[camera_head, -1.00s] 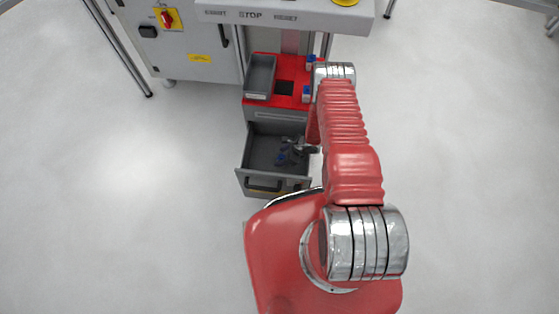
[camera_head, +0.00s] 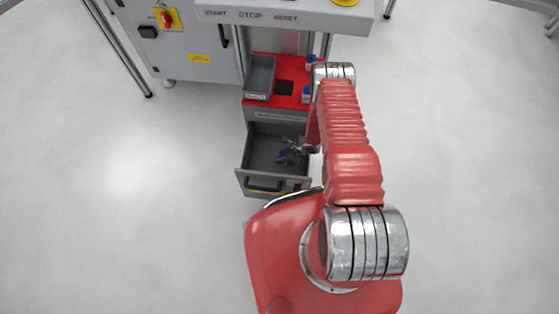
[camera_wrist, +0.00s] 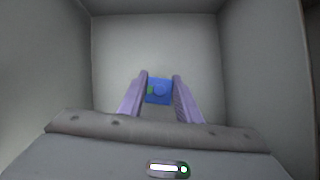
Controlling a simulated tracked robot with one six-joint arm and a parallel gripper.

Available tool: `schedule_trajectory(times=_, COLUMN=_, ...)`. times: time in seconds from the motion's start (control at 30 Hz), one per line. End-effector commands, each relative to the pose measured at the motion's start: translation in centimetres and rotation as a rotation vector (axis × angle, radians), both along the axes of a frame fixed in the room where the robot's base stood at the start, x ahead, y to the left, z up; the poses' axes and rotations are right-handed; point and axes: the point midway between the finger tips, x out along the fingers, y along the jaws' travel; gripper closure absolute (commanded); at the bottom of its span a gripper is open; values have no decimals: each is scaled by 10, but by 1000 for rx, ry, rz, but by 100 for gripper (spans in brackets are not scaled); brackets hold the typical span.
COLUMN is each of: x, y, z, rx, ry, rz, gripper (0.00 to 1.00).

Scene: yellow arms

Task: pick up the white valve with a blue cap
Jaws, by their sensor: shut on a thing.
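The valve's blue cap (camera_wrist: 159,91) shows in the wrist view between the two fingers of my gripper (camera_wrist: 160,88). The fingers are shut on it, one on each side. The valve's white body cannot be made out under the cap. In the head view my gripper (camera_head: 290,152) reaches into the open grey drawer (camera_head: 262,152), near its right side. The valve is too small and covered to tell apart there.
The drawer's grey walls rise around my gripper on several sides. The red cabinet top (camera_head: 290,68) above it holds a grey bin (camera_head: 260,75), a blue-and-white item (camera_head: 306,95) and another (camera_head: 311,62). A control desk (camera_head: 285,14) overhangs behind. The floor at left is clear.

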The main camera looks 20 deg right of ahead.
Motion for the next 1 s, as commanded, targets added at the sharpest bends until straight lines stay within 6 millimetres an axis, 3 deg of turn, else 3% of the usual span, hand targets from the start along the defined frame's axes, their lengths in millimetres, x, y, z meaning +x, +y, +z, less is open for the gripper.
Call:
schedule_trajectory(times=0.27, x=0, y=0, z=2, rx=0, ry=0, rz=0, gripper=93)
schedule_trajectory(times=0.47, x=1, y=0, z=15, rx=0, ry=0, rz=1, gripper=93)
schedule_trajectory(times=1.0, x=1, y=0, z=99, rx=0, ry=-2, rz=1, gripper=93)
